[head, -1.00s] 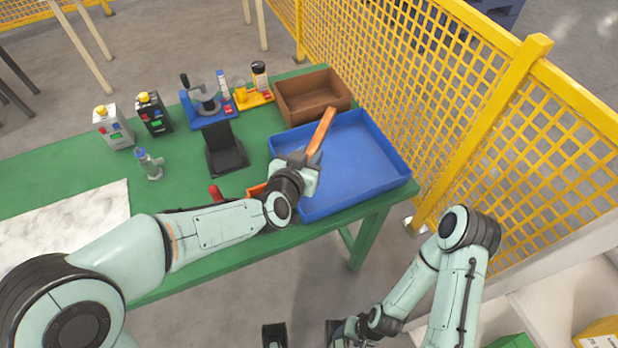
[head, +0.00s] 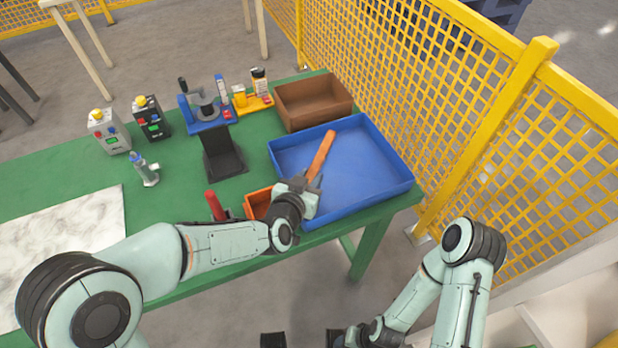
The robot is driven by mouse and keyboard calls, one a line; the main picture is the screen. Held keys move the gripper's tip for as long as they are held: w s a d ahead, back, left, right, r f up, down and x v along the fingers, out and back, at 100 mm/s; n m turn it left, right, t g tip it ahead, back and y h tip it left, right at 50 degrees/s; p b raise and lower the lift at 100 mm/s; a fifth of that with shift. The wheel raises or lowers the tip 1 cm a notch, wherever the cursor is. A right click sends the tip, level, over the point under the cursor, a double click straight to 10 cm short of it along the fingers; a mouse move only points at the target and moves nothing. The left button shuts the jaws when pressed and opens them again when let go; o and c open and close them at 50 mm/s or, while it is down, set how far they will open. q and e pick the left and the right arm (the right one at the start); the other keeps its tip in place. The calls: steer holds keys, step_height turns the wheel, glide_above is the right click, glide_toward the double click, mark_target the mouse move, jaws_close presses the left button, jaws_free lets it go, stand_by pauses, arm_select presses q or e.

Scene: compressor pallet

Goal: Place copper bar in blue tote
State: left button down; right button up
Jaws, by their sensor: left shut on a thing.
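The copper bar (head: 322,152) is a flat orange-brown strip, held slanting up and to the right over the left part of the blue tote (head: 391,150). My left gripper (head: 309,183) is shut on the bar's near end, over the tote's near left side. I cannot tell whether the bar touches the tote floor. The rest of the tote floor looks empty. My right gripper (head: 338,338) is low at the bottom edge, off the table; its fingers are too small and cut off to read.
A brown bin (head: 313,103) stands behind the tote. An orange bin (head: 258,203) and a red-handled tool (head: 214,205) sit left of the gripper. A black stand (head: 222,158) is farther left. A yellow mesh fence (head: 460,120) runs along the right.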

arm_select(q)
steer(key=shift+f, duration=0.3)
steer(key=c, duration=0.8)
jaws_free()
steer(key=shift+c, duration=0.2)
steer(key=shift+r, duration=0.55)
steer(key=p+v, duration=0.2)
steer(key=v, duration=1)
steer(key=shift+f, duration=0.1)
